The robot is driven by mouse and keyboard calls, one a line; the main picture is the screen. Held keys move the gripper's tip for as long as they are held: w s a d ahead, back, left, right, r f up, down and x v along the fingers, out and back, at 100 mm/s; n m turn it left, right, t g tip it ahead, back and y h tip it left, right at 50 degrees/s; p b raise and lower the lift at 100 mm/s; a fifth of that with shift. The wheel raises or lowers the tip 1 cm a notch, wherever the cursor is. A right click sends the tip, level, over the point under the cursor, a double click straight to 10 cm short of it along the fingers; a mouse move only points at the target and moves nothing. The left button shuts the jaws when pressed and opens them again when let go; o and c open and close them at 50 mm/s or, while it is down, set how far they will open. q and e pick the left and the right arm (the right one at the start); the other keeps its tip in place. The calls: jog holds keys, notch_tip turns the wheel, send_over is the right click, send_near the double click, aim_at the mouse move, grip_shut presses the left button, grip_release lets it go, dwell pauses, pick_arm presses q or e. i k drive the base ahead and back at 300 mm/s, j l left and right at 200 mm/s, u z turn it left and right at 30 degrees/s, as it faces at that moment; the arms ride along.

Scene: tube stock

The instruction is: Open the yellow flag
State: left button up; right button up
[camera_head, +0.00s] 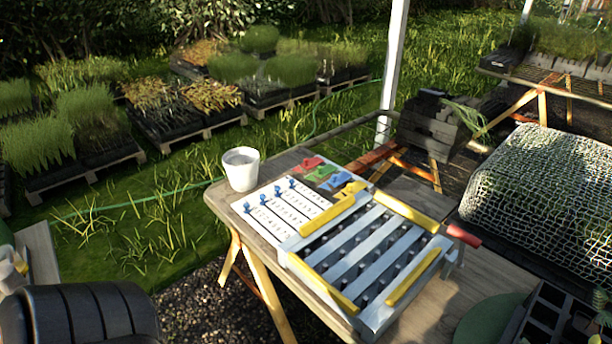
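A small yellow piece (350,188), which looks like the yellow flag, lies at the back edge of the white board on the wooden table. It is at the right end of a row with a blue piece (334,182), a green piece (322,173) and a red piece (308,163). It is too small to tell whether it is folded or open. Neither of my grippers shows in the head view.
The wooden table (222,203) carries a white cup (241,168), a white board (262,222) with blue clips, and a slatted metal rack (345,252) with yellow bars. A red handle (463,236) sticks out at the rack's right. A netted mound (535,180) stands at right.

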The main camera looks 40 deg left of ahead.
aim_at(354, 189)
jog(key=u, duration=1.1)
jog(key=j+z, duration=0.15)
jog(key=j, duration=0.55)
jog(key=k+j+z, duration=0.2)
jog(key=j, duration=0.45)
jog(key=j+z, duration=0.15)
jog(key=j, duration=0.55)
